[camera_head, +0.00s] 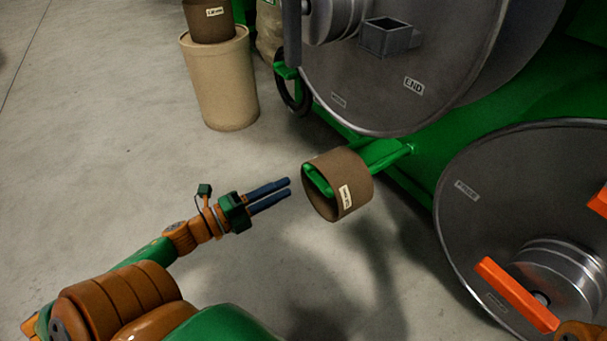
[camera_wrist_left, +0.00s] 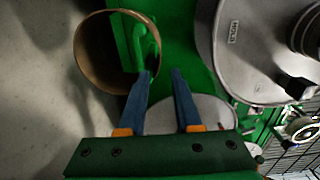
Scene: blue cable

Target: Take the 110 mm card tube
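A short brown card tube (camera_head: 355,172) with a small pale label hangs around a green bracket arm on the machine's front. Its label is too small to read. Its open end faces left, and the tube also shows at the upper left of the left wrist view (camera_wrist_left: 83,62). My left gripper (camera_head: 289,188) has two blue fingers, parted with nothing between them. In the head view they point at the tube's open end from just left of it. In the left wrist view (camera_wrist_left: 163,75) the left fingertip appears near the tube's rim; contact cannot be told. My right gripper does not show.
Large grey reel discs (camera_head: 370,85) stand close behind the tube, with another at lower right (camera_head: 470,230). An orange bar (camera_head: 515,293) crosses that one. A beige drum (camera_head: 222,85) bears another brown tube (camera_head: 209,22). Bare floor (camera_head: 90,130) lies open at left.

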